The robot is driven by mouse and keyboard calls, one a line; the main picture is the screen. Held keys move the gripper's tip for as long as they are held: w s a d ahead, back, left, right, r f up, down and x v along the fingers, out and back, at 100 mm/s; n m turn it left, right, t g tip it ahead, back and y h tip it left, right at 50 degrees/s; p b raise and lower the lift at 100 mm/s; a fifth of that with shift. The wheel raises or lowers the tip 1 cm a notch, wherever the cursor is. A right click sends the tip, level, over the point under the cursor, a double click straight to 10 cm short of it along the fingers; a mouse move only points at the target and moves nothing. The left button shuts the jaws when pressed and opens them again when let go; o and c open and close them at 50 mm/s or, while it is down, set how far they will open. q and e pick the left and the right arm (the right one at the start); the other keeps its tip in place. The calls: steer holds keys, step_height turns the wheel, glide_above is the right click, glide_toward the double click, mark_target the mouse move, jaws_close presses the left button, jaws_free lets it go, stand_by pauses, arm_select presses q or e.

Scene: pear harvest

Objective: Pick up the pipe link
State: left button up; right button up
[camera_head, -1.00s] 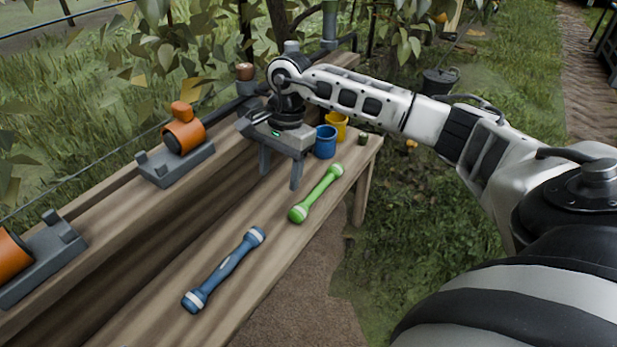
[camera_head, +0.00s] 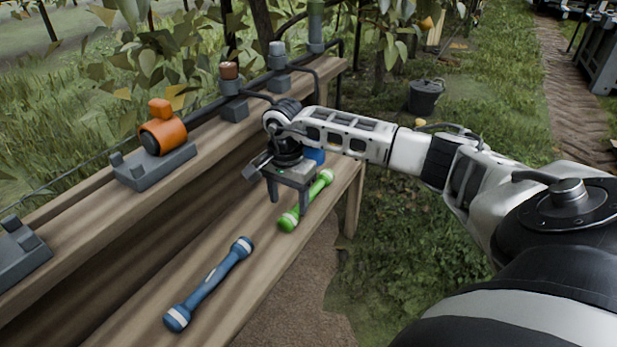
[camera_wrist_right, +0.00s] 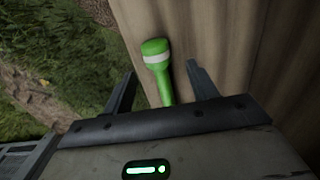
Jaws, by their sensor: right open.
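A green pipe link (camera_head: 291,220) with pale bands near its ends lies on the lower wooden bench. A blue pipe link (camera_head: 208,285) with pale bands lies nearer on the same bench. My right gripper (camera_head: 288,202) is open above the green link and hides part of its middle. In the right wrist view, the green link's end (camera_wrist_right: 157,60) shows between the two spread fingers of the right gripper (camera_wrist_right: 160,80). I cannot tell how high the fingers are above it. My left gripper is not in view.
The bench (camera_head: 262,262) has a raised shelf behind it holding an orange clamp on a grey base (camera_head: 163,135) and pipe stubs on grey blocks (camera_head: 233,105). A blue cup (camera_head: 315,155) is partly hidden behind my arm. A dark bucket (camera_head: 426,96) stands on the grass.

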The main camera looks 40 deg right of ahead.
mark_target(290, 213)
step_height(290, 213, down, 3)
steer(key=shift+s+b, duration=0.15)
steer(key=shift+b, duration=0.55)
steer(key=shift+f+b, duration=0.3)
steer(key=shift+f, duration=0.65)
steer(key=shift+r, duration=0.1)
steer(key=c, duration=1.1)
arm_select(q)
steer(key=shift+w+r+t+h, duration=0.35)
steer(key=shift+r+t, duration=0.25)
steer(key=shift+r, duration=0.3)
arm_select(e)
steer(key=shift+r, duration=0.15)
